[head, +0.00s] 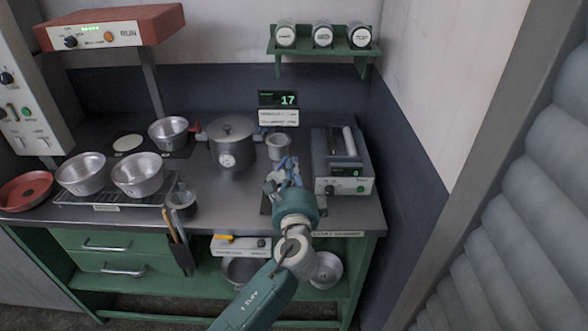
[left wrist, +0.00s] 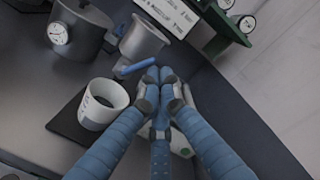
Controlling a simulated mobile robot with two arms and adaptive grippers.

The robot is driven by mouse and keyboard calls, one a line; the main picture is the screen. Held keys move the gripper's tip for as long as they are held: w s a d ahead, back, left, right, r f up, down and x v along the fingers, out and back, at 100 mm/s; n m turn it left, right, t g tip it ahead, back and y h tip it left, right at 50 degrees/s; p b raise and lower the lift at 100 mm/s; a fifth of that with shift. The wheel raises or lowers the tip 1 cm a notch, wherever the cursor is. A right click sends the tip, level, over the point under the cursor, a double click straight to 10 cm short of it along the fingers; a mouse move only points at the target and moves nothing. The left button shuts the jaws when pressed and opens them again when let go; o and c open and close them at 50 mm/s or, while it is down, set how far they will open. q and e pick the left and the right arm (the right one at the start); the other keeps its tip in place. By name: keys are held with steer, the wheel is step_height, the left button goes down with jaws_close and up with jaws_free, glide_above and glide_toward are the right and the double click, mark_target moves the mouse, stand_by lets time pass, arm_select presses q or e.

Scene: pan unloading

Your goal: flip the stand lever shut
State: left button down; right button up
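The stand's metal hopper (left wrist: 143,42) shows at the top of the left wrist view; in the head view it is the small metal vessel (head: 279,150) right of the lidded pot. A blue lever (left wrist: 134,67) sticks out low on the stand. My left gripper (left wrist: 160,76) has its blue fingertips drawn together just right of the lever's end; I cannot tell whether they touch it. In the head view my left gripper (head: 283,172) is in front of the stand and hides its lower part. A white cup (left wrist: 102,104) stands below the lever. My right gripper is not in view.
The cup stands on a dark pad (left wrist: 72,122). The lidded pot (head: 232,145) is close on the left and a grey device (head: 343,182) close on the right. Metal pans (head: 138,178) stand farther left. A green shelf (head: 320,49) with jars hangs above.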

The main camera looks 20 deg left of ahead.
arm_select(q)
steer(key=shift+a+r+n, duration=0.15)
steer(key=shift+n, duration=0.35)
steer(key=shift+s+a+r+n+b, duration=0.15)
steer(key=shift+a+r+n+b, duration=0.2)
steer(key=shift+n, duration=0.7)
steer(key=shift+s+a+r+n+b, duration=0.15)
steer(key=shift+a+n+b, duration=0.35)
steer(key=shift+n, duration=0.6)
steer(key=shift+s+a+r+n+b, duration=0.1)
steer(key=shift+a+r+n+b, duration=0.25)
steer(key=shift+n, duration=0.7)
steer(key=shift+s+a+n, duration=0.1)
steer(key=shift+a+n, duration=0.35)
steer(key=shift+n, duration=0.55)
steer(key=shift+a+n, duration=0.15)
steer(key=shift+n, duration=0.15)
steer(key=shift+r, duration=0.15)
step_height(320, 180, up, 10)
